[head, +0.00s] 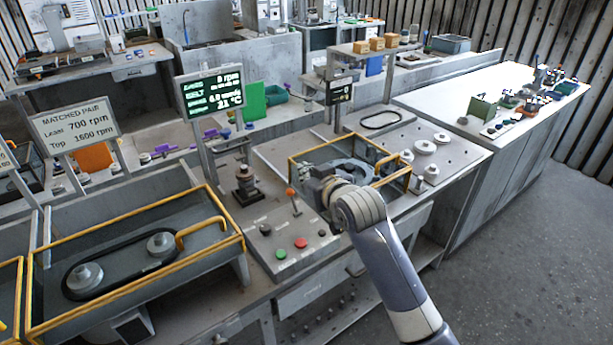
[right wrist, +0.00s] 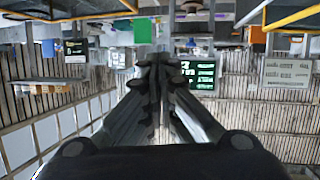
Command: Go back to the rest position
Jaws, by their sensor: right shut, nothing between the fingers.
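My right arm comes in from the bottom right in the head view. Its gripper (head: 308,172) is over the bench, by the yellow-railed bay of the blower housing (head: 348,170). In the right wrist view the two fingers (right wrist: 160,62) are together, with nothing between them. That view is upside down and looks out across the room, with the green-lettered display (right wrist: 198,75) beyond the fingers. The wrist hides part of the bay in the head view. My left gripper is not in view.
The display post (head: 212,100) stands to the left. Pulleys (head: 425,148) sit at right. A belt bay (head: 125,265) is left. Floor at right (head: 530,250) is clear.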

